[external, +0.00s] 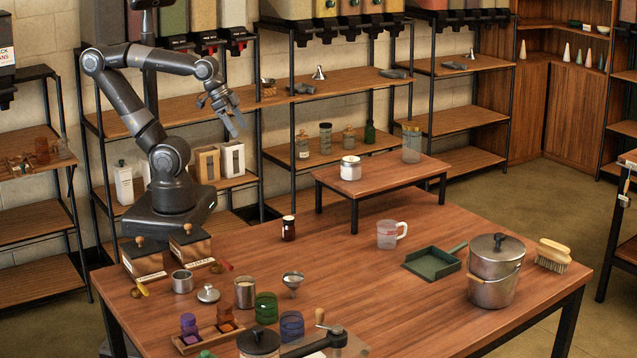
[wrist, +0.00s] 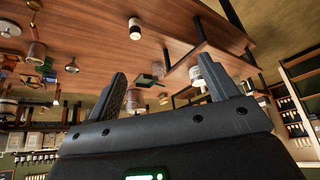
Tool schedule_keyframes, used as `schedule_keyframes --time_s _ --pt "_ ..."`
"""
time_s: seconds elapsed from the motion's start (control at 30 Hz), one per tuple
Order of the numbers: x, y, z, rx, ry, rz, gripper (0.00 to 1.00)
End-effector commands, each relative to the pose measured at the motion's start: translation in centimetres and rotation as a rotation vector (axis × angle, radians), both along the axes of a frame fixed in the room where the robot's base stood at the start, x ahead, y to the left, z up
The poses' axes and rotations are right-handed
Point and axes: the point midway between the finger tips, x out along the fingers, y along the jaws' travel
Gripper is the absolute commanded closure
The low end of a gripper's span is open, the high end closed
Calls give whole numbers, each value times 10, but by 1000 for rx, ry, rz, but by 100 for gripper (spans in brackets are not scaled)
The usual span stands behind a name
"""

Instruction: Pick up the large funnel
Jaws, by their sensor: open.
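A metal funnel (external: 292,280) stands on the wooden table, beside a green glass jar and a metal can. A small metallic shape that may be this funnel shows at the left of the wrist view (wrist: 72,67). Another metal funnel (external: 319,73) stands spout up on the back shelf. I cannot tell for certain which is the large one. My gripper (external: 224,110) is raised in the air behind the table, apart from both funnels. Its two fingers are spread and empty; they also show in the wrist view (wrist: 168,88).
On the table (external: 385,310) are a dark jar (external: 288,228), a measuring cup (external: 390,234), a green dustpan (external: 433,262), a lidded pot (external: 494,272) and a brush (external: 552,256). A raised stand (external: 385,184) holds a white can. Clutter crowds the left front; the middle is mostly clear.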

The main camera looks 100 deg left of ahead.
Motion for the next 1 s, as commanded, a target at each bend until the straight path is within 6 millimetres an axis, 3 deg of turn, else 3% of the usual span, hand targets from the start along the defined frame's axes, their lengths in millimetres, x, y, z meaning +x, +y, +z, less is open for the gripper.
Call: schedule_keyframes --time_s 0.17,0.47,0.77,1.0 --pt "15 -7 6 -19 21 -8 21" --pt "91 -51 22 -99 128 -26 21" --pt "169 -120 11 -137 244 -26 21" --pt "221 -191 -19 -133 331 -21 21"
